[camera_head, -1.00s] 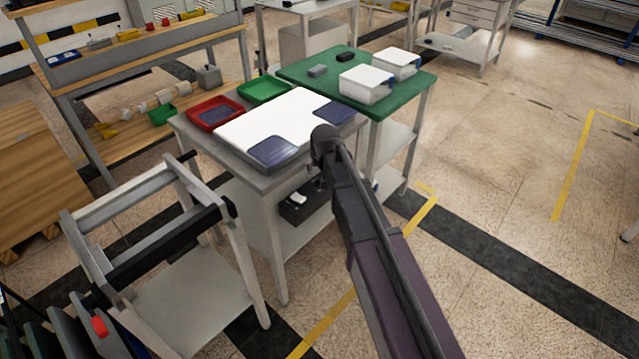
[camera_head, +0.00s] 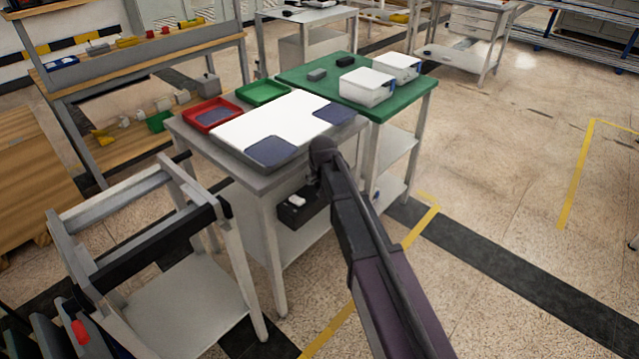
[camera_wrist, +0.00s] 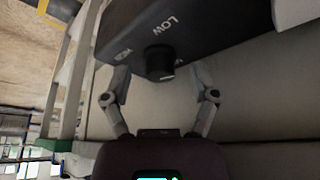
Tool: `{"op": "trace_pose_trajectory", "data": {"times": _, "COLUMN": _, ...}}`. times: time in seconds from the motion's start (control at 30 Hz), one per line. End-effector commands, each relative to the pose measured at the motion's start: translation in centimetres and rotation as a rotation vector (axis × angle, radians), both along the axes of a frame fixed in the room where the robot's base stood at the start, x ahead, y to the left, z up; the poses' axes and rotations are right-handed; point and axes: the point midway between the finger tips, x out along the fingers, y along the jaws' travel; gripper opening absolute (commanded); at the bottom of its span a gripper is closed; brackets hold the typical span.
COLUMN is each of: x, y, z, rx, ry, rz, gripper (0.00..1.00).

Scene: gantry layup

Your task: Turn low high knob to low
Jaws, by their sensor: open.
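The low high knob (camera_wrist: 160,64) is a small dark round knob on the face of a black box (camera_wrist: 220,30). In the wrist view the word LOW is printed beside it, with a second, less legible label to its left. My gripper (camera_wrist: 162,84) is open, its two fingers on either side of the knob and a little short of it in the picture; I see no contact. My arm hides my gripper and the knob there.
The grey tabletop above the box holds a white board (camera_head: 285,122), a red tray (camera_head: 211,114) and a green tray (camera_head: 263,92). A green table (camera_head: 405,105) with white bins (camera_head: 366,86) adjoins it. A grey cart (camera_head: 185,310) stands at front left. Open floor lies right.

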Motion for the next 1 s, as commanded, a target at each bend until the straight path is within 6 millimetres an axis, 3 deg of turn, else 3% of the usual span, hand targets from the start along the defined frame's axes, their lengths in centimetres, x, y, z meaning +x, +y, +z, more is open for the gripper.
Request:
{"op": "trace_pose_trajectory", "data": {"times": 0.3, "x": 0.03, "y": 0.02, "z": -0.04, "rx": 0.0, "ry": 0.0, "rz": 0.0, "gripper": 0.76}}
{"op": "trace_pose_trajectory", "data": {"times": 0.37, "x": 0.03, "y": 0.02, "z": -0.04, "rx": 0.0, "ry": 0.0, "rz": 0.0, "gripper": 0.61}}
{"op": "trace_pose_trajectory", "data": {"times": 0.57, "x": 0.01, "y": 0.02, "z": -0.05, "rx": 0.0, "ry": 0.0, "rz": 0.0, "gripper": 0.02}}
{"op": "trace_pose_trajectory", "data": {"times": 1.0, "x": 0.01, "y": -0.01, "z": -0.07, "rx": 0.0, "ry": 0.001, "rz": 0.033, "gripper": 0.0}}
